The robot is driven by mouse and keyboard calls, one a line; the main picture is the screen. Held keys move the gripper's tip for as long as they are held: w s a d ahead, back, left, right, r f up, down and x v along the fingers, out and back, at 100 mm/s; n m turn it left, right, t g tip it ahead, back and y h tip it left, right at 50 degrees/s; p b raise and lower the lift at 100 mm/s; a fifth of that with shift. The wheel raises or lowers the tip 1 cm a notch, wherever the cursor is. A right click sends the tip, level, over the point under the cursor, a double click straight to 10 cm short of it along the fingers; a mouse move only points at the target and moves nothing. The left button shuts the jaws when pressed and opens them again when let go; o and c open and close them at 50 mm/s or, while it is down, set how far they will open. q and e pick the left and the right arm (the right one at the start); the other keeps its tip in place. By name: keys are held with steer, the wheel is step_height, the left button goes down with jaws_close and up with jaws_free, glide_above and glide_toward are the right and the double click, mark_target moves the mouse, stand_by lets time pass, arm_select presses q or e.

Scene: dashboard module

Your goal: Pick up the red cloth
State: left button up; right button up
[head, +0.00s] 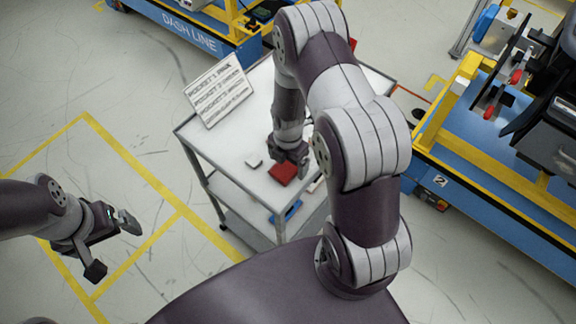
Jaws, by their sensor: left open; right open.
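The red cloth (281,174) lies folded on the white top of the cart (229,150), near its front edge. My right gripper (289,160) points down over the far edge of the cloth. It hides part of the cloth, and I cannot tell whether its fingers touch it. The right gripper is open. My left gripper (113,247) is open and empty at the left, over the floor and away from the cart.
A sign with lines of text (218,92) stands at the cart's back left. A blue item (286,212) is on the lower shelf. A blue and yellow workstation (480,200) stands at the right. My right arm hides the cart's right side.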

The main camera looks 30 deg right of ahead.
steer(key=shift+d+f, duration=0.1)
steer(key=shift+f, duration=0.85)
steer(key=shift+w+f, duration=0.1)
steer(key=shift+w, duration=0.2)
steer(key=shift+s, duration=0.25)
steer(key=c, duration=1.1)
steer(key=shift+w, duration=0.15)
steer(key=shift+c, duration=0.6)
